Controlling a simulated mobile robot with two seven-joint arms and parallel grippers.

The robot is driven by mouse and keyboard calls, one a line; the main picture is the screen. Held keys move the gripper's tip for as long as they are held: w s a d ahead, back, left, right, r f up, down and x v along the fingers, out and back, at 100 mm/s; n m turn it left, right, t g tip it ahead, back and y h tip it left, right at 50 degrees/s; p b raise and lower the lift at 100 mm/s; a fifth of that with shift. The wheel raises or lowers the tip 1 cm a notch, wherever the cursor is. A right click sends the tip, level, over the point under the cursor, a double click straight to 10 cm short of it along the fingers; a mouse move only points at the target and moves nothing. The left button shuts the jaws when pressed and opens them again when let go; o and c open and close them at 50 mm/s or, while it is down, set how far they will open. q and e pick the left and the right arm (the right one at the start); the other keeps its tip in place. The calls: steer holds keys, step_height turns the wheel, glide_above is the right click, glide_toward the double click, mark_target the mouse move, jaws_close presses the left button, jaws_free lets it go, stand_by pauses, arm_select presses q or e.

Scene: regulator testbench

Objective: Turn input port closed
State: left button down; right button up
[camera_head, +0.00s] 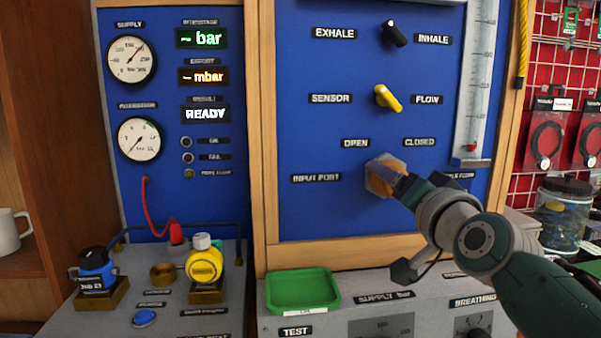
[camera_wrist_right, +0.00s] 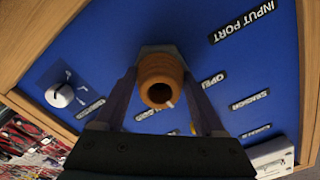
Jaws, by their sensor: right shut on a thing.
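The input port (camera_head: 380,174) is a bronze-orange fitting with a hexagonal base on the blue panel, between the INPUT PORT label (camera_head: 317,178) and the CLOSED label (camera_head: 420,142). In the right wrist view the port (camera_wrist_right: 160,70) is a ribbed orange cylinder with a dark round opening. My right gripper (camera_head: 400,184) reaches it from the right and partly hides it. Its two fingers (camera_wrist_right: 160,88) are shut on the port, one on each side. The OPEN label (camera_head: 356,143) sits above and left of the port. My left gripper is not in view.
Above the port are a yellow knob (camera_head: 387,98) at SENSOR/FLOW and a black knob (camera_head: 394,34) at EXHALE/INHALE. A green tray (camera_head: 302,308) stands below. Blue and yellow regulators (camera_head: 205,264) stand at left. A clear jar (camera_head: 562,215) is at right.

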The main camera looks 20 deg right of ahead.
steer(key=m, duration=0.5)
steer(key=shift+m+p, duration=0.3)
steer(key=shift+p, duration=0.1)
steer(key=shift+m, duration=2.3)
steer(key=o, duration=1.3)
steer(key=shift+o, duration=0.2)
steer(key=v, duration=1)
steer(key=shift+p, duration=0.45)
